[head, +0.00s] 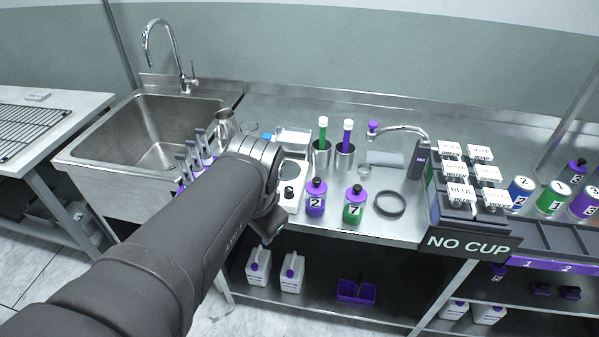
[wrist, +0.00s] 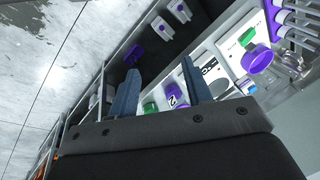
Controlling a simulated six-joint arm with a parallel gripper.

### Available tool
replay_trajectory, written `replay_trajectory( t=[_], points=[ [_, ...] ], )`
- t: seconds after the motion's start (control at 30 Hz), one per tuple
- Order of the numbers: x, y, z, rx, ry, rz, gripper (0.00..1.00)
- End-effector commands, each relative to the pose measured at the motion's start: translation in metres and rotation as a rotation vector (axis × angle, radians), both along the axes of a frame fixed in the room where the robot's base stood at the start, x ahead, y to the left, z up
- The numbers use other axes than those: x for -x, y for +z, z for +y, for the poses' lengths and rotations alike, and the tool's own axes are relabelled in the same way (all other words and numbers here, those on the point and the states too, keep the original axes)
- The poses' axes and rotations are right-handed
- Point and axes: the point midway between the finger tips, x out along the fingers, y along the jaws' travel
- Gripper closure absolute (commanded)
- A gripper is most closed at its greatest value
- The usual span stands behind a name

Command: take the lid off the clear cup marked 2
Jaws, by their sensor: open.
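My gripper (wrist: 161,64) is open in the wrist view, with its two fingers spread and no object held between them. In the head view my gripper (head: 268,232) hangs at the bench's front edge, mostly hidden by my arm. In the wrist view a round purple lid (wrist: 257,59) shows to the right of the fingers, apart from them. It seems to belong to a clear cup, but I cannot read a 2 there. A green-topped item (wrist: 247,38) is beside it. In the head view my arm hides this area.
A bottle marked 2 (head: 316,204) and a green bottle marked 7 (head: 354,208) stand right of my gripper, with a black ring (head: 390,195) beside them. A white device (head: 291,183) is close by. Purple-ended handles (head: 190,165) stand left of my arm.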

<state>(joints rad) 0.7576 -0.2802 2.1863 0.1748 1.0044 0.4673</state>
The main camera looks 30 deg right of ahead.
Motion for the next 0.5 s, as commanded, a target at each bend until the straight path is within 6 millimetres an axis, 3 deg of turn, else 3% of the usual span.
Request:
replay_trajectory(
  t=[0.1,0.23,0.33,0.5],
  points=[
    [-0.031,0.032,-0.048,0.085,-0.044,0.084,0.55],
    [-0.061,0.062,-0.092,0.186,-0.109,0.146,0.55],
    [-0.078,0.080,-0.117,0.248,-0.155,0.173,0.55],
    [-0.092,0.093,-0.136,0.302,-0.197,0.191,0.55]
  ],
)
